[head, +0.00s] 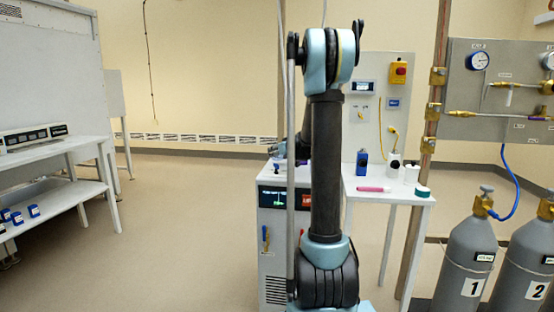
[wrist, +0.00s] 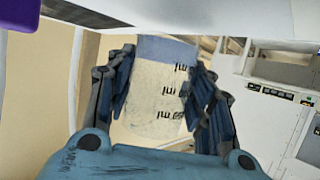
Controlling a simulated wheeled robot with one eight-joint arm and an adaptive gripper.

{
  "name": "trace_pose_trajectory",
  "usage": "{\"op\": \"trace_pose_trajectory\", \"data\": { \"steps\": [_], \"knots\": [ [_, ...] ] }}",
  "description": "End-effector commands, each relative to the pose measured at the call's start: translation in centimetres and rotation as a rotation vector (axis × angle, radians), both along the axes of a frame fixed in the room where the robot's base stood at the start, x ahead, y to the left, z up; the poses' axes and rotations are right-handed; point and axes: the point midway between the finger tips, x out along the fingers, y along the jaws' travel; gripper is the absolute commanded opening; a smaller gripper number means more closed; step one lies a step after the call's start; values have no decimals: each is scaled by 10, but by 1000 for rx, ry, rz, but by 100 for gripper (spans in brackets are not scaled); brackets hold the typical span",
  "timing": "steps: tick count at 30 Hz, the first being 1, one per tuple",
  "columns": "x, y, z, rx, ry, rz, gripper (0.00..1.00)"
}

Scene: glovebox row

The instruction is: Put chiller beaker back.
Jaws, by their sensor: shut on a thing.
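My gripper (wrist: 163,62) is shut on a clear glass beaker (wrist: 150,98), with a dark finger along each side. The beaker has dark volume marks and a bluish band at its upper end in the wrist view. In the head view my gripper (head: 279,150) is above the left top of the white chiller cabinet (head: 272,225), partly hidden behind my arm. The chiller has a dark display and coloured handles on its front. The beaker is too small and hidden to make out clearly in the head view, and I cannot tell whether it touches anything.
A white side table (head: 385,193) right of the chiller holds a blue bottle (head: 362,160), a white bottle (head: 394,164), a pink item (head: 373,189) and a green-based container (head: 422,191). Gas cylinders (head: 468,255) stand at right. A white bench (head: 75,150) stands left; floor between is clear.

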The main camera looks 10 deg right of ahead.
Motion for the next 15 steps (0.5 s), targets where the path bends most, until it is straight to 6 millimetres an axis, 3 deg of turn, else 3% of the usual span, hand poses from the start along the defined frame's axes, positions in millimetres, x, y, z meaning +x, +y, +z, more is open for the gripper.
{"op": "trace_pose_trajectory", "data": {
  "steps": [6,15],
  "knots": [
    [0,0,-18,0,0,0,21],
    [0,0,-19,0,0,0,21]
  ]
}}
